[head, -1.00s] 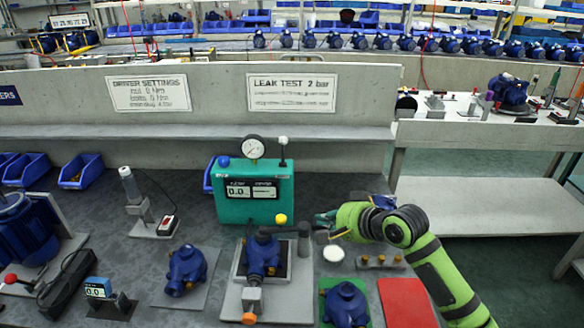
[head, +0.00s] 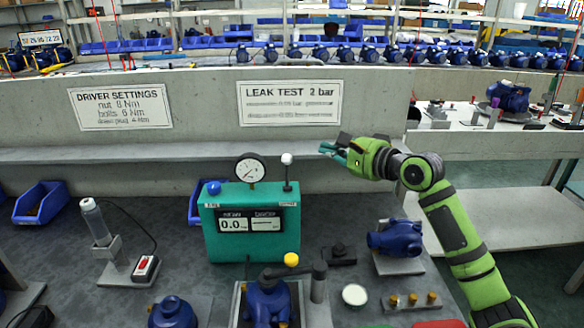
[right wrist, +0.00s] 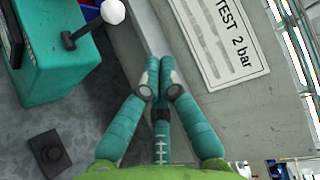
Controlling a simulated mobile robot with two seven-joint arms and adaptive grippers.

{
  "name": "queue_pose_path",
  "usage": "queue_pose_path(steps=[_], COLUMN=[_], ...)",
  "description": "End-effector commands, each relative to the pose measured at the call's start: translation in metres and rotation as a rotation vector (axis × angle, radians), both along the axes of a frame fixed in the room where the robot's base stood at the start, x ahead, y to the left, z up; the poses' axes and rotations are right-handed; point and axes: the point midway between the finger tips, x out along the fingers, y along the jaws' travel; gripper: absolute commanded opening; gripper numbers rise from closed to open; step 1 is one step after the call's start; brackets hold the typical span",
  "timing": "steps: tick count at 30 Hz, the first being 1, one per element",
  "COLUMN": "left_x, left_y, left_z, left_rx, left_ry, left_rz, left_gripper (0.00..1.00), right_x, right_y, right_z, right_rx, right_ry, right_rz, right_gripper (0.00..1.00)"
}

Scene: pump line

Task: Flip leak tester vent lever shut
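The leak tester is a teal box (head: 250,243) with a gauge (head: 249,169) and a display, on the bench in the head view. Its vent lever (head: 287,172) is a dark stalk with a white ball, standing about upright on the box's right top. In the right wrist view the lever's white ball (right wrist: 113,12) is at the upper left. My right gripper (head: 332,149) is right of the lever, apart from it, at about ball height. In the right wrist view its teal fingers (right wrist: 160,72) meet at the tips, with nothing between them. My left gripper is not in view.
A bench panel with a leak test sign (head: 290,103) stands behind. A blue pump in a fixture (head: 267,303), with a yellow-knobbed clamp (head: 291,260), is in front of the tester. Another blue pump (head: 395,238) stands to the right. A blue ball (head: 214,188) tops the tester's left.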

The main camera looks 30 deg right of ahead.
Motion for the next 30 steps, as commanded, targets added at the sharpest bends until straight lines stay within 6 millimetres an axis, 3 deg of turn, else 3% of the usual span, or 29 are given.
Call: queue_pose_path(steps=[1, 6, 20, 25, 30], left_x=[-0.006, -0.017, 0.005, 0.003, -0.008], left_y=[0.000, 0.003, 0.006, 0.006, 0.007], left_z=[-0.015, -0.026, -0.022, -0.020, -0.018], left_rx=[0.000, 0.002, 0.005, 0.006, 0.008], left_ry=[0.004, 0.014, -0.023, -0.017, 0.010], left_rz=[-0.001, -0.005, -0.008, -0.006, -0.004], left_gripper=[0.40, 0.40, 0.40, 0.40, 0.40], right_x=[0.000, 0.000, 0.001, 0.017, 0.048], right_y=[0.000, 0.000, 0.001, 0.005, 0.014], right_z=[-0.014, -0.025, -0.025, -0.026, -0.031], right_rx=[-0.001, -0.002, -0.001, 0.003, 0.004], right_ry=[-0.001, -0.001, 0.000, -0.002, -0.001], right_rz=[0.000, 0.000, 0.000, 0.000, 0.001], right_gripper=[0.00, 0.00, 0.00, 0.00, 0.00])
